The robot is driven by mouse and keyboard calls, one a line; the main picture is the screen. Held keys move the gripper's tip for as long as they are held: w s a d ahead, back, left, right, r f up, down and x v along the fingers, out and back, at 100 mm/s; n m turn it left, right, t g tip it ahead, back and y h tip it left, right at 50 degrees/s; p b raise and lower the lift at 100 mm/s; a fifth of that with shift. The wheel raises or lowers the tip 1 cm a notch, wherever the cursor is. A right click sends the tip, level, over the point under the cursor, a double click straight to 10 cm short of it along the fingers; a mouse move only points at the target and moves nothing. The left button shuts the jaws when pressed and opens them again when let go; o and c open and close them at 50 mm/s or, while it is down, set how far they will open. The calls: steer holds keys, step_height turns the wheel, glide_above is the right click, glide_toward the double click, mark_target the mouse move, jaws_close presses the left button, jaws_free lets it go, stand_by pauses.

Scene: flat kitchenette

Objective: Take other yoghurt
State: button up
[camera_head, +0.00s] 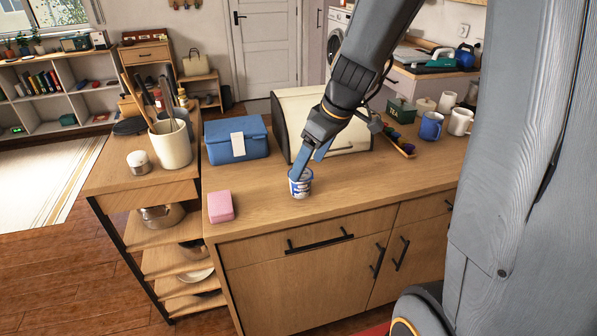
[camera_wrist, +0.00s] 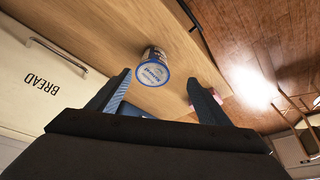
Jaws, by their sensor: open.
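A small white and blue yoghurt cup (camera_head: 300,188) stands upright on the wooden counter, near its front edge. It also shows in the wrist view (camera_wrist: 153,73), in line with the gap between my fingers. My gripper (camera_head: 311,160) is open and reaches down from above, with its blue fingers at the top of the cup. In the wrist view my gripper (camera_wrist: 159,76) has one finger on each side of the cup's line, and the cup appears at or just past the fingertips. I cannot tell whether the fingers touch it. No other yoghurt is visible.
A pink block (camera_head: 221,206) lies left of the cup. A blue box (camera_head: 236,143) and a bread bin (camera_head: 345,139) stand behind. A utensil crock (camera_head: 171,146) is on the left shelf unit. Mugs (camera_head: 431,126) stand at the right. The counter around the cup is clear.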

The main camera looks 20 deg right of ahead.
mark_target(300, 183)
steer(key=shift+w+d+r+n, duration=0.1)
steer(key=shift+w+r+n, duration=0.2)
steer(key=shift+w, duration=0.4)
steer(key=shift+p+x, duration=0.95)
steer(key=shift+x, duration=2.9)
steer(key=shift+d, duration=0.15)
steer(key=c, duration=1.2)
